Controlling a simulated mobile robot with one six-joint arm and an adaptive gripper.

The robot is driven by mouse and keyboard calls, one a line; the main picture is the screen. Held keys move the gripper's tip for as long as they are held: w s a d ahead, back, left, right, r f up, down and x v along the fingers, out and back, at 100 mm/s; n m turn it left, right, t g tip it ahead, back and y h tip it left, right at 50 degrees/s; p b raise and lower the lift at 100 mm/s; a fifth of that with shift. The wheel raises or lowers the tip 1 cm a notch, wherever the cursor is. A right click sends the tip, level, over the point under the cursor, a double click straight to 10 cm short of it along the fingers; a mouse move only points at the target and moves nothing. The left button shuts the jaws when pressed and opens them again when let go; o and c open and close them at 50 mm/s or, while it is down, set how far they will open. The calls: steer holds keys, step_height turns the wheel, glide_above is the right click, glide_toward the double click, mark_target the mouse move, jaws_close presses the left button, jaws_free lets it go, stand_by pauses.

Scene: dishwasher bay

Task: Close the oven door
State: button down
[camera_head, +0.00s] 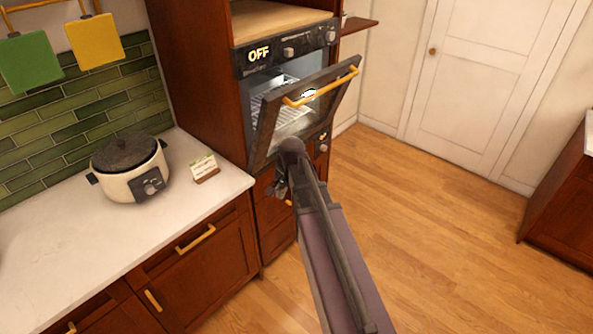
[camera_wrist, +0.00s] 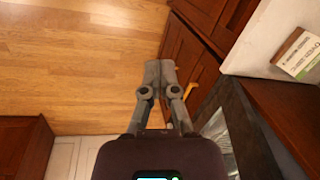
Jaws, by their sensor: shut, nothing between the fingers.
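The oven (camera_head: 257,85) is built into a tall dark wood cabinet; its display reads OFF. Its door (camera_head: 335,98) is hinged at the bottom and hangs partly open, tilted outward, with an orange bar handle (camera_head: 320,87) along its top edge. A wire rack shows inside. My gripper (camera_head: 280,188) is low beside the door's lower left part, partly hidden by my arm; I cannot tell whether it touches the door. In the wrist view my gripper (camera_wrist: 160,72) has its fingers together and empty, with a dark framed glass panel (camera_wrist: 222,135) at lower right.
A white counter (camera_head: 110,225) at left holds a cream cooker (camera_head: 130,170) and a small card stand (camera_head: 205,168). Drawers with orange handles lie below. Open wood floor (camera_head: 440,210) spreads to the right, up to a white door (camera_head: 490,75) and a wood cabinet (camera_head: 565,200).

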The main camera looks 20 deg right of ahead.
steer(key=s+a+f+n+h+b, duration=0.1)
steer(key=s+a+f+n+b, duration=0.2)
steer(key=s, duration=0.3)
steer(key=s+a+f+n+g+b, duration=0.1)
steer(key=s+a+f+n+b, duration=0.2)
steer(key=s+a+f+n, duration=0.2)
steer(key=shift+s+n+g+h, duration=0.3)
steer(key=shift+s+n+h, duration=0.1)
steer(key=shift+s+n, duration=0.3)
steer(key=shift+a, duration=0.3)
